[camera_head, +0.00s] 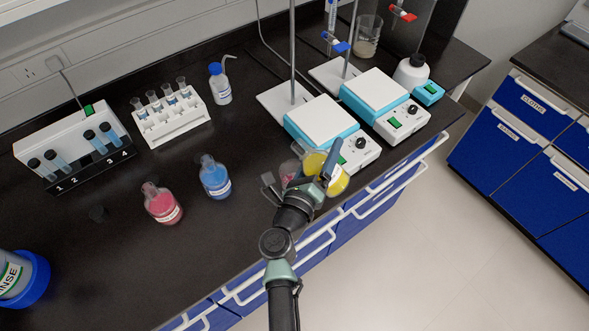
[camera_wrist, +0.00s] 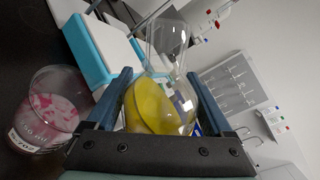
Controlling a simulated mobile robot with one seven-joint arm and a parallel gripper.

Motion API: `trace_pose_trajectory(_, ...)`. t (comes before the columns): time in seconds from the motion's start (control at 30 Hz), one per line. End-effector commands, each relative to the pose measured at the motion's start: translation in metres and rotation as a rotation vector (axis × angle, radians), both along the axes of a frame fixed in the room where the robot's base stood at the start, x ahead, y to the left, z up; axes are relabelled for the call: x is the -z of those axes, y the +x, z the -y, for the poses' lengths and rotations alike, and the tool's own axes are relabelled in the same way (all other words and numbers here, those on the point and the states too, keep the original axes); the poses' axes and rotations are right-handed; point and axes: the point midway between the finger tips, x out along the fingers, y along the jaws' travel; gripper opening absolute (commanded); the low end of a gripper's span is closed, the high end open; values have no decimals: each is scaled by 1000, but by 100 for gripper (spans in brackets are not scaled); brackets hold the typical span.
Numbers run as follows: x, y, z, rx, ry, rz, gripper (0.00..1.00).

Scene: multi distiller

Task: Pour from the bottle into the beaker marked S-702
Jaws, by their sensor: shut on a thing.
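My gripper (camera_head: 330,160) is shut on a clear glass bottle with yellow liquid (camera_head: 338,183), held near the bench's front edge before the hot plates. In the wrist view the bottle (camera_wrist: 160,108) sits between both fingers, and its open neck points away from me. Its liquid lies to one side, so the bottle looks tilted. A glass beaker with pinkish-red contents (camera_wrist: 52,105) is to the left of the bottle, apart from it. In the head view this beaker (camera_head: 288,171) is partly hidden by my gripper.
Pink (camera_head: 162,203) and blue (camera_head: 214,178) bottles stand left of my arm. Two hot-plate stirrers (camera_head: 321,120) (camera_head: 375,92) stand close behind the gripper. Another beaker (camera_head: 367,38) is at the back. A tube rack (camera_head: 170,118) and wash bottle (camera_head: 219,85) stand farther left.

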Motion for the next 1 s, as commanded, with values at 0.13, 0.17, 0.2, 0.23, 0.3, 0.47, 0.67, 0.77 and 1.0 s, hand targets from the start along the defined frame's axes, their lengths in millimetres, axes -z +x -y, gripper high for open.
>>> trace_pose_trajectory(0.13,-2,0,0,0,-9,-1,0)
trace_pose_trajectory(0.17,-1,0,0,0,-11,-2,0)
trace_pose_trajectory(0.2,-1,0,0,0,-13,-3,0)
trace_pose_trajectory(0.23,-1,0,0,0,-15,-4,0)
trace_pose_trajectory(0.3,-1,0,0,0,-18,-6,0)
trace_pose_trajectory(0.47,-1,0,1,0,-27,-10,0)
trace_pose_trajectory(0.67,-1,0,1,0,-37,-15,0)
trace_pose_trajectory(0.77,0,0,1,1,-43,-18,0)
trace_pose_trajectory(1.0,0,0,2,1,-56,-24,0)
